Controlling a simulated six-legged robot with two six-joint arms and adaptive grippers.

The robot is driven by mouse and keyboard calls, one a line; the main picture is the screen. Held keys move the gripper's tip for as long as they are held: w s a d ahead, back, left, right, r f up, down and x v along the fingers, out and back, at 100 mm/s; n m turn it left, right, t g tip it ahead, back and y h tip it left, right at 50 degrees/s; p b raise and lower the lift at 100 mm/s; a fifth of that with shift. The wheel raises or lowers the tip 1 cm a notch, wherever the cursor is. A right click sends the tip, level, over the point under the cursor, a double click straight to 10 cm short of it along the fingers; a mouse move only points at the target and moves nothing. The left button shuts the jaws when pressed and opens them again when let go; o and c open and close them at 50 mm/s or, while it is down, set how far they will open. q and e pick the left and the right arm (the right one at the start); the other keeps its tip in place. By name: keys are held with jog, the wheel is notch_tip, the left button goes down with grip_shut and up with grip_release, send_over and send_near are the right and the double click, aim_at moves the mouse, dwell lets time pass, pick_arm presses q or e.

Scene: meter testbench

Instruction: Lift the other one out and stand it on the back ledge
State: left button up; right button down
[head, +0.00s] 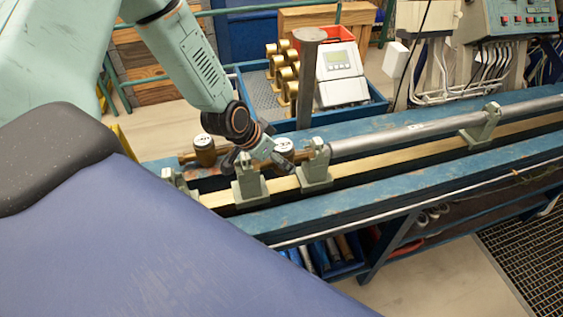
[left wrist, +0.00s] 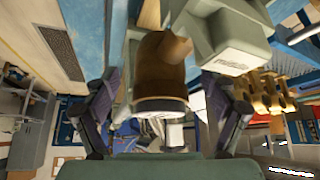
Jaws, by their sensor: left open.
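Two brass water meters with pale round dials sit in the line on the blue bench. The left meter (head: 205,152) stands left of my left gripper. The right meter (head: 284,146) is close beside the gripper and next to a grey-green clamp (head: 315,165). My left gripper (head: 264,158) points down at the line. In the left wrist view, a brass meter body (left wrist: 160,70) with a white-rimmed dial lies between the spread fingers of the gripper (left wrist: 168,115). I cannot tell whether they touch it. The blue back beam (head: 385,122) runs behind the line. My right gripper is not visible.
A steel pipe (head: 430,127) runs right from the clamp to another support (head: 482,125). A post (head: 307,80) stands behind the line. A blue tray (head: 375,106) behind holds brass parts (head: 283,70) and a white display unit (head: 340,75). A control panel stands at back right.

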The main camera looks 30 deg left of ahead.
pick_arm(q)
jog(key=b+x, duration=0.1)
jog(key=x, duration=0.2)
jog(key=shift+w+d+f, duration=0.1)
jog(key=shift+w+f, duration=0.1)
jog(key=shift+w, duration=0.1)
jog(key=shift+s+r, duration=0.1)
jog(key=shift+s, duration=0.1)
jog(key=shift+w, duration=0.15)
jog(key=c, duration=1.2)
grip_shut()
